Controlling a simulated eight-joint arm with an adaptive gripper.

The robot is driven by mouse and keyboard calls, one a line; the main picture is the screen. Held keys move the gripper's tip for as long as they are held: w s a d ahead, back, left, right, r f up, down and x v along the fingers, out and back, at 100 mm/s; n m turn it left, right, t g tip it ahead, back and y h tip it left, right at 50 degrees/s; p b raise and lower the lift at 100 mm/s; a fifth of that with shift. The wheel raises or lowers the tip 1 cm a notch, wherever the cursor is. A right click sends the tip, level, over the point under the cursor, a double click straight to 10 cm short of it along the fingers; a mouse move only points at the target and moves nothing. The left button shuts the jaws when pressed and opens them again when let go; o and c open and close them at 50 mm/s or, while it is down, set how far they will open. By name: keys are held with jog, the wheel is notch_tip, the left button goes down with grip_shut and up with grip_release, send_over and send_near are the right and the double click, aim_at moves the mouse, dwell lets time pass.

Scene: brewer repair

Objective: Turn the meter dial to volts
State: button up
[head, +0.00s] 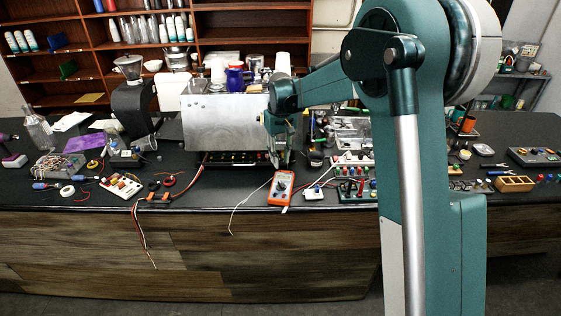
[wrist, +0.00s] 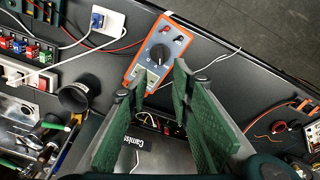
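The orange meter (head: 281,188) lies on the black bench top near its front edge. The dial's pointer setting is too small to read. My gripper (wrist: 160,75) is open and empty, its two green fingers apart and pointing toward the meter. The fingertips appear just short of the dial, and I cannot tell their height above it. In the head view my gripper (head: 281,160) is just behind the meter.
A metal-sided brewer (head: 226,124) stands behind and left of the meter. Thin wires (head: 250,205) run beside the meter and hang over the edge. Clutter covers both bench sides.

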jog(key=shift+a, duration=0.15)
grip_shut()
jog(key=s+a+f+n+h+p, duration=0.1)
jog(key=a+n+p, duration=0.1)
jog(key=a+n, duration=0.3)
jog(key=s+a+f+n+t+h+p, duration=0.1)
jog(key=a+n, duration=0.4)
jog(key=n, duration=0.8)
jog(key=shift+s+h+p, duration=0.3)
jog(key=shift+s+p, duration=0.2)
jog(key=shift+p, duration=0.1)
jog(key=shift+a+f, duration=0.1)
